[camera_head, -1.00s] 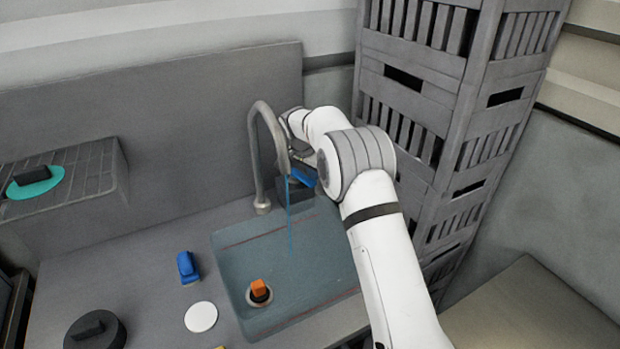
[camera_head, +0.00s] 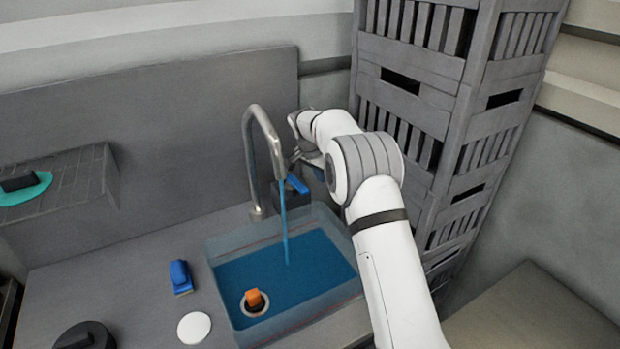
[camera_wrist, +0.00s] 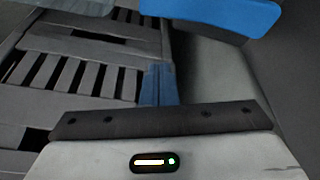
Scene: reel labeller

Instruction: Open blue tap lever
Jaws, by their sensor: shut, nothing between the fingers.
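The blue tap lever (camera_head: 297,184) sits on a dark block behind the sink, beside the grey curved spout (camera_head: 262,125). A blue stream of water (camera_head: 285,235) runs from the spout into the sink (camera_head: 222,290), which holds blue water. My gripper (camera_head: 294,160) is just above the lever, partly hidden behind my own arm; whether it touches the lever is unclear. In the wrist view the blue lever (camera_wrist: 225,14) crosses the top edge, and my shut, empty fingers (camera_wrist: 158,85) point up, a little below and left of it.
An orange-topped plug (camera_head: 254,298) is at the sink drain. A blue object (camera_head: 181,277), a white disc (camera_head: 194,328) and a black round item (camera_head: 84,338) lie on the counter. Tall grey stacked crates (camera_head: 425,90) stand close to the right of my arm.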

